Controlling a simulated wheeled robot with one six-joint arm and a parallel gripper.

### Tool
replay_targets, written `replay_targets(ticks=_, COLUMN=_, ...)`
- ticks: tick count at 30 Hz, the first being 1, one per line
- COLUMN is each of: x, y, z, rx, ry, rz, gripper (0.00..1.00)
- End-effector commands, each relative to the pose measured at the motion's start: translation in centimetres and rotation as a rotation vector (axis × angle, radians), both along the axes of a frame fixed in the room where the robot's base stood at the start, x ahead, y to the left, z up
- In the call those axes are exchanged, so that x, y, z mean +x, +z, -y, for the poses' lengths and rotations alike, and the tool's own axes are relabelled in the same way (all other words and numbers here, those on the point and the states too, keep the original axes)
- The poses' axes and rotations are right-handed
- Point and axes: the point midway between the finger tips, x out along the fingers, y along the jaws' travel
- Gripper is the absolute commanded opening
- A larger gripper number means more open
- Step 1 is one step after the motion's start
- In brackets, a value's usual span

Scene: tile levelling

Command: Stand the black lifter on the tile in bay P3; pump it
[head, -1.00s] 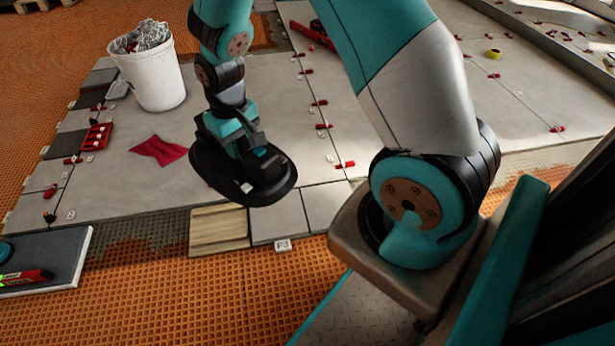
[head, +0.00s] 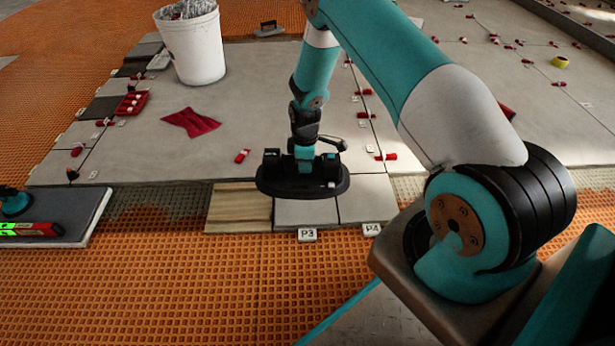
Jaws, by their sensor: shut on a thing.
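The black lifter (head: 268,182) has a wide oval base that looks level. My gripper (head: 304,154) is shut on it from above, with the arm coming down nearly upright. The lifter covers the back part of the grey tile in bay P3 (head: 305,213), and its base reaches past the tile on both sides. The front part of the tile shows behind the P3 label (head: 307,235). I cannot tell whether the base touches the tile or hangs just above it.
A wooden board (head: 238,208) lies left of the tile; the P4 tile (head: 366,200) lies right. A white bucket (head: 192,48), red cloth (head: 190,122) and red clip tray (head: 132,103) are on the tiles behind. A slab (head: 85,225) with a level (head: 30,229) lies at the left.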

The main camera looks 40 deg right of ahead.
Motion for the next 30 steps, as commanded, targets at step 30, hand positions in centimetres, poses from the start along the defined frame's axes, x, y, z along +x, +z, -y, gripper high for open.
replay_targets(ticks=30, x=0.2, y=-8.4, z=0.8, rx=0.000, ry=0.079, rz=0.003, gripper=0.00)
